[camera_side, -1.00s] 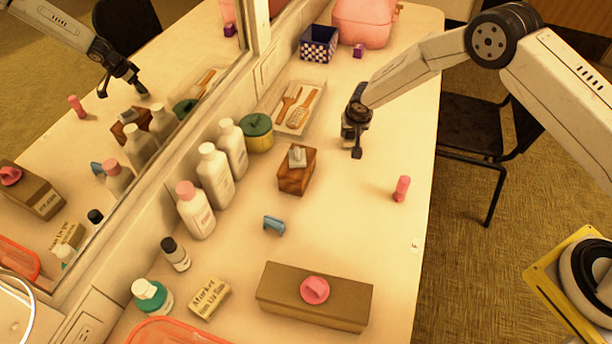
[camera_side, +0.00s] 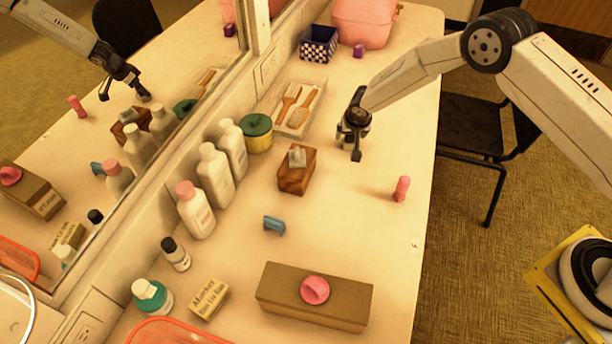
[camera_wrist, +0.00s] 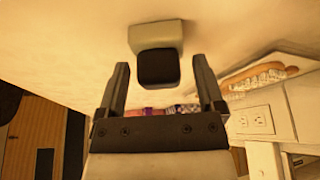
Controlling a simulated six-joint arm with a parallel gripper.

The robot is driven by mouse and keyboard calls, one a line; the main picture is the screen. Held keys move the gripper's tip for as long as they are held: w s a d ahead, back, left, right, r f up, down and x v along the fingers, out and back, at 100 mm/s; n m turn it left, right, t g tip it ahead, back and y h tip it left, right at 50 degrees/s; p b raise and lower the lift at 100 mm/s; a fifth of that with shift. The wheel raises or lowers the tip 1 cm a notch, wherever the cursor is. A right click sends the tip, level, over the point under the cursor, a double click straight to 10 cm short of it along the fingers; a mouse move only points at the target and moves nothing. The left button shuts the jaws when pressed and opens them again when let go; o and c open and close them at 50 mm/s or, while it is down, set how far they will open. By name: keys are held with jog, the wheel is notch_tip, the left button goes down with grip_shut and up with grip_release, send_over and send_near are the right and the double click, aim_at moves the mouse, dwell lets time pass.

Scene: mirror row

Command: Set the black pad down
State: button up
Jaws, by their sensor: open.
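In the wrist view a black pad (camera_wrist: 158,68) lies on a pale grey-beige block (camera_wrist: 156,33). The pad sits between and just past my gripper's two spread fingers, with a gap on each side. My gripper (camera_wrist: 161,80) is open and holds nothing. In the side view my gripper (camera_side: 352,145) points down over the counter, right of the wooden box. There it hides most or all of the pad and block. I cannot tell how far the fingertips are above the counter.
A wooden box (camera_side: 294,181) with a grey piece on top stands left of my gripper. A pink upright peg (camera_side: 401,188) is to the right. A brush tray (camera_side: 279,128) and white bottles (camera_side: 215,178) line the mirror side. The counter (camera_side: 345,225) in front is mostly clear.

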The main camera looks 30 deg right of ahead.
jog(key=shift+r, duration=0.1)
jog(key=v, duration=1.2)
dwell(0.8)
jog(key=s+d+r+n, duration=0.1)
jog(key=s+d+r, duration=0.1)
jog(key=s, duration=0.7)
jog(key=s+d+r+n+g+y, duration=0.1)
jog(key=s+r, duration=0.3)
jog(key=s, duration=0.5)
jog(key=s+d+r+n, duration=0.2)
jog(key=s+d+r, duration=0.1)
jog(key=s, duration=0.6)
jog(key=shift+d+r+y, duration=0.15)
jog(key=shift+r+y, duration=0.15)
jog(key=shift+r, duration=0.1)
